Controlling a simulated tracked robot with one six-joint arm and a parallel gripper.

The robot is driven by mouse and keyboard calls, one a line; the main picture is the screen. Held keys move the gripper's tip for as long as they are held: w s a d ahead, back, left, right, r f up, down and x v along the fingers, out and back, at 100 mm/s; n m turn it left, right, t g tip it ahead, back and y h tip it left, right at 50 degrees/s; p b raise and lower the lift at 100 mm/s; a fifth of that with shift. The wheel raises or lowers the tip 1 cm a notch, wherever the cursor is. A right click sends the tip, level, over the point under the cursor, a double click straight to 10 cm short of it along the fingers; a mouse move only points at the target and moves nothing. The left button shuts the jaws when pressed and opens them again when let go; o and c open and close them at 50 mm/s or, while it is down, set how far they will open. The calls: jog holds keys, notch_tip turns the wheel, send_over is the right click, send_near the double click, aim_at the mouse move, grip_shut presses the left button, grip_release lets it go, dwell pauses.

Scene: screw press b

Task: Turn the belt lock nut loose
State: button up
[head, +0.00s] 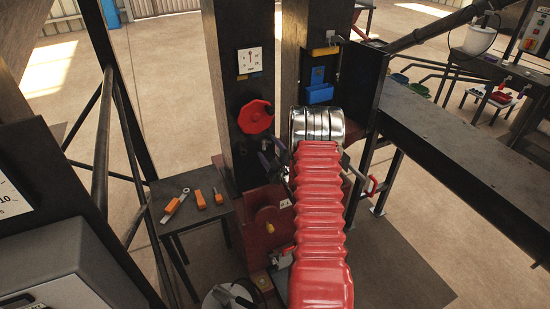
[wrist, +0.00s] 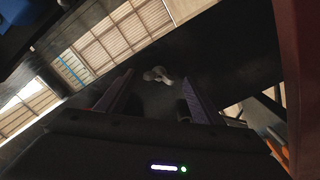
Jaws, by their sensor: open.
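My gripper (head: 273,155) is in the middle of the head view, beside the dark upright of the press and below the red handwheel. It is partly hidden by my red-sleeved arm. In the wrist view my gripper (wrist: 158,82) is open, its two purple-sided fingers apart. A small pale, lobed piece, which looks like the lock nut (wrist: 158,75), shows between the fingertips against a dark surface. I cannot tell whether it is touched or how far beyond the tips it sits. The nut cannot be made out in the head view.
A red handwheel (head: 256,117) and a gauge (head: 250,60) are on the dark upright. A red machine block (head: 268,221) stands below my gripper. A small side table (head: 184,222) holds orange-handled tools (head: 201,199). A long dark bench (head: 460,150) runs along the right.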

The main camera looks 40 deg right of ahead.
jog(key=v, duration=1.3)
jog(key=shift+s, duration=0.25)
jog(key=shift+a+f, duration=0.1)
jog(key=s+a+f+m+g+y, duration=0.1)
jog(key=s+f+m+g, duration=0.6)
jog(key=s+f+g, duration=0.35)
jog(key=s+a+r+y, duration=0.2)
jog(key=s+a+r, duration=0.3)
jog(key=a+r, duration=1.2)
jog(key=s+a+r+g+y, duration=0.1)
jog(key=s+a+r, duration=0.5)
jog(key=a+r, duration=1.1)
jog(key=a+y, duration=0.1)
jog(key=a, duration=0.3)
jog(key=shift+a, duration=0.4)
